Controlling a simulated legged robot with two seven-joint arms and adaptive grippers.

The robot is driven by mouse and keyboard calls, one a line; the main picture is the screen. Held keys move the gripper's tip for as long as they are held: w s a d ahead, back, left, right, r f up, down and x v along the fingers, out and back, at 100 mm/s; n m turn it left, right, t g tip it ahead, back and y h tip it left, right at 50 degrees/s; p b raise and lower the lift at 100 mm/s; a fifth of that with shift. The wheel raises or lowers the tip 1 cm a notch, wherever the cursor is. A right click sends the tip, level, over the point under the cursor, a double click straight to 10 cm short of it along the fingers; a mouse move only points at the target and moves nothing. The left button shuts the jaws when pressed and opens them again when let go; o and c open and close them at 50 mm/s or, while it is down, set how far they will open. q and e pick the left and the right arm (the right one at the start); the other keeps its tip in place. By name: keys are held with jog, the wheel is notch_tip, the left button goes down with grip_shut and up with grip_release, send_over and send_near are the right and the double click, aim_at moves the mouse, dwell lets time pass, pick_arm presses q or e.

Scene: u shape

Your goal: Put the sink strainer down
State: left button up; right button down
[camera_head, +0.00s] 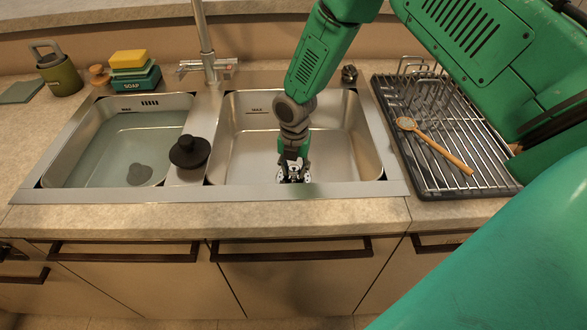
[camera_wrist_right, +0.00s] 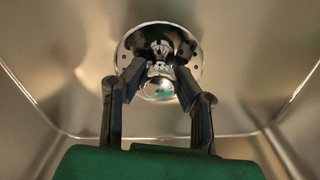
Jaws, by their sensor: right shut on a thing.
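The sink strainer (camera_wrist_right: 160,50) is a shiny round metal piece with small holes and a knob in its middle. In the right wrist view my right gripper (camera_wrist_right: 158,75) has its two fingers closed around the knob. In the head view the right gripper (camera_head: 293,170) points down at the front part of the right basin (camera_head: 345,145). The strainer is mostly hidden under the gripper there, and I cannot tell whether it touches the basin floor. My left gripper is not in view.
The left basin (camera_head: 90,150) holds water. A black plug (camera_head: 189,152) sits on the divider. The faucet (camera_head: 207,60) stands behind. A drying rack (camera_head: 440,165) with a wooden brush (camera_head: 440,150) lies to the right. A soap box (camera_head: 135,80) with sponges stands back left.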

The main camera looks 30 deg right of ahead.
aim_at(294, 168)
jog(key=c, duration=1.3)
grip_release()
jog(key=shift+a, duration=0.15)
jog(key=shift+o, duration=0.2)
notch_tip(294, 168, up, 12)
jog(key=shift+r, duration=0.1)
